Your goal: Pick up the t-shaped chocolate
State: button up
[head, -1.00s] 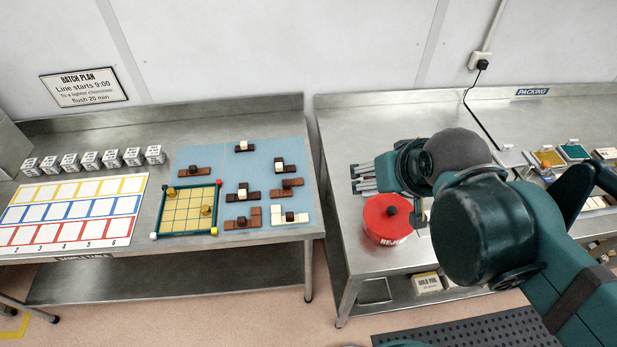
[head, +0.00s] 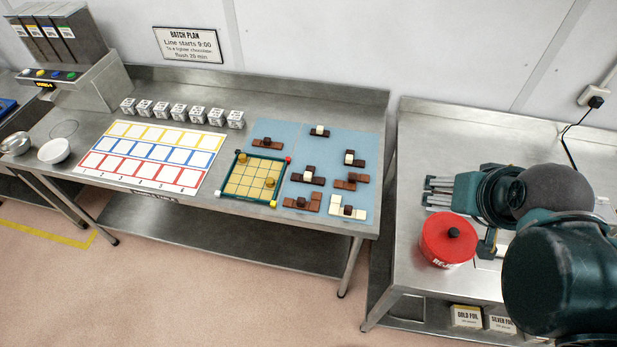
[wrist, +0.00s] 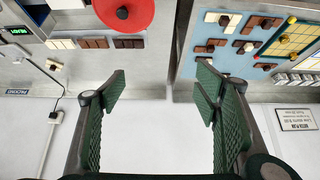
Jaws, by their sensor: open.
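Several small chocolates lie on blue mats (head: 330,143) on the left table. They are brown, dark or white bars, each with a raised block on top. A dark one with a white block (head: 308,175) looks possibly T-shaped, but the pieces are too small for me to tell which is the T. Others include a brown one (head: 302,203) and a white one (head: 347,205). My gripper (head: 437,192) is open and empty over the right table, well right of the mats. In the wrist view its fingers (wrist: 161,75) are wide apart, with chocolates at upper right.
A red round container (head: 447,240) stands just below my gripper. A green-framed yellow grid board (head: 254,178) lies left of the chocolates, beside a numbered card (head: 150,155). White labelled cubes (head: 178,112) line the back. A gap separates the tables.

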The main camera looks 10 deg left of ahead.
jog(key=c, duration=0.7)
